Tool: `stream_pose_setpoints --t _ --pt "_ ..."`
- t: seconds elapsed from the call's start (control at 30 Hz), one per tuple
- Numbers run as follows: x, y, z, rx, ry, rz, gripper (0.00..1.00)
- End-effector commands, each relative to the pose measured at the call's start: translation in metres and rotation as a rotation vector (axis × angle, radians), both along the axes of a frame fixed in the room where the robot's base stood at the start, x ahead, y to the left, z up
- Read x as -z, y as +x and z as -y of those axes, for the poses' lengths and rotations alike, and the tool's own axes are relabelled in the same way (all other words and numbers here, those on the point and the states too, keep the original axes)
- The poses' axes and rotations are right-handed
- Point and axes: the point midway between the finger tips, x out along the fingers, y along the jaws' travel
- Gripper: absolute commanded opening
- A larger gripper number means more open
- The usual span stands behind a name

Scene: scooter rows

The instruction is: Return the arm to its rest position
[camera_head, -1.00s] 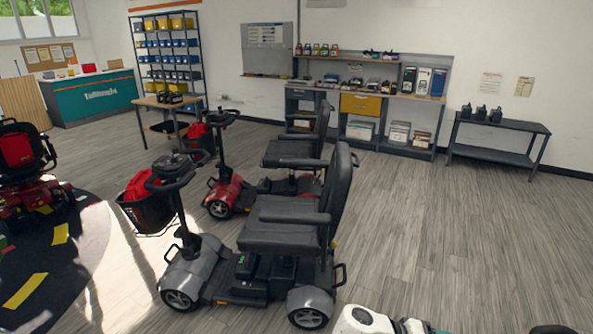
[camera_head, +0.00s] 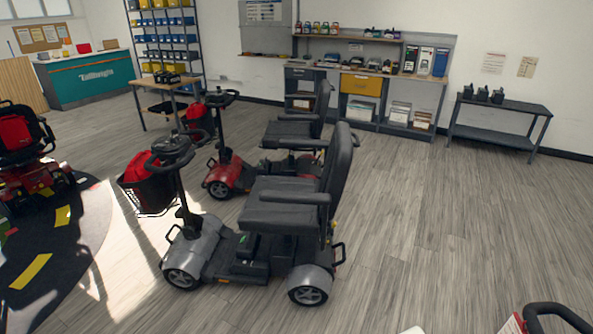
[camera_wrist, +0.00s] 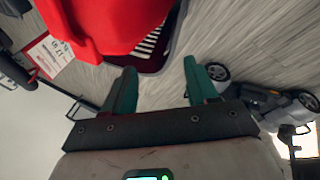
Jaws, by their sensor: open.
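My gripper (camera_wrist: 160,88) shows in the wrist view with its two teal fingers well apart. Bare floor shows between them and they hold nothing. A red cloth or bag (camera_wrist: 105,25) in a dark basket lies just beyond the fingers, at the top of the wrist view; I cannot tell whether the fingers touch the basket. In the head view my gripper is not seen. Only a small white piece (camera_head: 412,330), perhaps of my arm, shows at the bottom edge.
A grey scooter (camera_head: 290,215) stands in the middle, with a red scooter (camera_head: 228,178) behind it. A black curved bar (camera_head: 555,312) and a red-white label (camera_head: 513,324) are close at bottom right. A low grey table (camera_head: 500,122) stands by the wall. Floor (camera_head: 430,220) at right is clear.

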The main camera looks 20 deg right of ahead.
Motion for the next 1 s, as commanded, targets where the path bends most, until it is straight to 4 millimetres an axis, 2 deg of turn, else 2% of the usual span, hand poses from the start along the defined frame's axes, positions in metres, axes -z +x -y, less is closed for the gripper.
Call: stream_pose_setpoints --t 0.03,0.2,0.47,0.8,0.9,1.0 --pt "-0.005 -0.004 -0.012 -0.040 0.052 0.041 0.58" --pt "-0.022 -0.010 -0.045 -0.155 0.193 0.150 0.58" --pt "-0.055 -0.021 -0.086 -0.293 0.343 0.280 0.58" --pt "-0.007 -0.098 -0.077 -0.211 0.374 0.027 0.58" --pt "0.002 -0.116 -0.074 -0.191 0.379 -0.030 0.58" --pt "0.006 -0.126 -0.073 -0.181 0.382 -0.060 0.58"
